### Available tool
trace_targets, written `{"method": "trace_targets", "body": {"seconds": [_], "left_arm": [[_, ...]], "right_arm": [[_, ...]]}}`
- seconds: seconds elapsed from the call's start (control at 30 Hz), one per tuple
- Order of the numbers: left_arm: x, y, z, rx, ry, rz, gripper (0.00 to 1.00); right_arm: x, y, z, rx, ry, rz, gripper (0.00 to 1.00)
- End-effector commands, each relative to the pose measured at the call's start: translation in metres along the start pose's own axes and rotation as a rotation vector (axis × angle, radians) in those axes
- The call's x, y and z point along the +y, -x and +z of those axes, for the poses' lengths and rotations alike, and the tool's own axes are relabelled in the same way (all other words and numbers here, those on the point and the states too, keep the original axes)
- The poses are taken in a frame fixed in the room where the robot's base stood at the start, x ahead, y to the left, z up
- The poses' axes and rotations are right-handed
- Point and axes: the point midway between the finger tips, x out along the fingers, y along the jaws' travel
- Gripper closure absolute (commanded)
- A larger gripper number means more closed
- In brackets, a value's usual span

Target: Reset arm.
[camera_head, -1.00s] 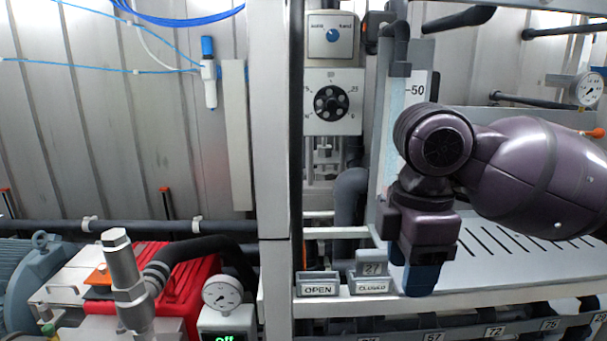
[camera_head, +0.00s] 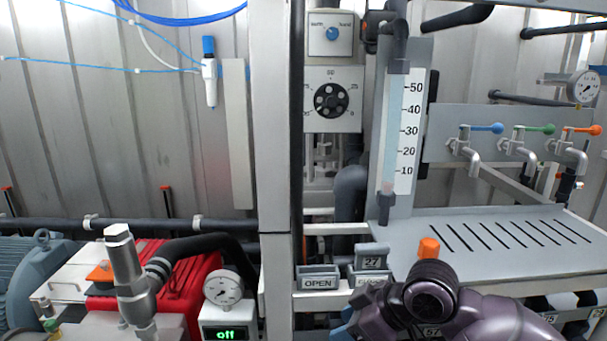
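My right arm (camera_head: 440,300) is low at the bottom right, in front of the shelf's front edge. Its gripper is mostly hidden below and behind the wrist; only a small blue part shows at the lower left of the arm, so its fingers cannot be judged. My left arm and gripper are not in the picture.
A grey slotted shelf (camera_head: 590,262) lies behind my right arm. Three taps with blue (camera_head: 487,128), green (camera_head: 541,128) and orange (camera_head: 582,130) handles hang above it. OPEN (camera_head: 318,283) and CLOSED trays, a red pump (camera_head: 190,275) and a flow tube (camera_head: 390,130) stand nearby.

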Motion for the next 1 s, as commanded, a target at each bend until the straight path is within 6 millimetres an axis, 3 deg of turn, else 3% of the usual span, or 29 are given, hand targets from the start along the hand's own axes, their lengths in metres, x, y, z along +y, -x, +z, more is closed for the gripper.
{"method": "trace_targets", "body": {"seconds": [0.23, 0.57, 0.77, 1.0], "left_arm": [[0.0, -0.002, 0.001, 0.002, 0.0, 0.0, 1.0], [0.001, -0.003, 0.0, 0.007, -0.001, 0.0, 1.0], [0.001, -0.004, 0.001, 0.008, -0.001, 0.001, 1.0], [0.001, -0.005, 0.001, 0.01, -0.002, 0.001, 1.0]], "right_arm": [[0.015, -0.036, 0.055, 0.176, -0.211, 0.142, 0.5], [0.024, -0.057, 0.161, 0.307, -0.441, 0.411, 0.5], [0.011, -0.056, 0.24, 0.318, -0.54, 0.597, 0.5], [-0.024, -0.043, 0.332, 0.27, -0.594, 0.804, 0.5]]}}
